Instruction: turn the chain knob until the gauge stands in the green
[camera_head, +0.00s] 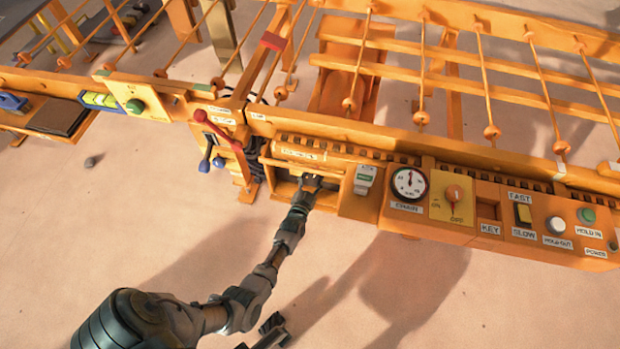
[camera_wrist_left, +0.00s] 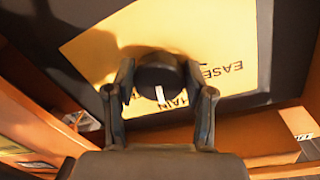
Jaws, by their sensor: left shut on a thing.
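The chain knob (camera_wrist_left: 160,75) is round and black with a white mark, on a yellow plate (camera_wrist_left: 115,45) lettered with "EASE" and "CHAIN" in the left wrist view. My left gripper (camera_wrist_left: 160,92) is shut on the knob, one finger at each side. In the head view my left gripper (camera_head: 311,183) reaches into an open bay of the orange press, hiding the knob. The gauge (camera_head: 409,183), labelled CHAIN, is a white dial right of the bay. Its needle points about straight up; its colour bands are too small to tell. A dark piece at the bottom edge seems to be my right gripper (camera_head: 268,332), cut off.
The bay's orange walls (camera_wrist_left: 285,137) stand close around the gripper. Left of the bay are a red lever (camera_head: 215,130) and a blue-ended lever (camera_head: 205,164). The sandy floor in front is clear.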

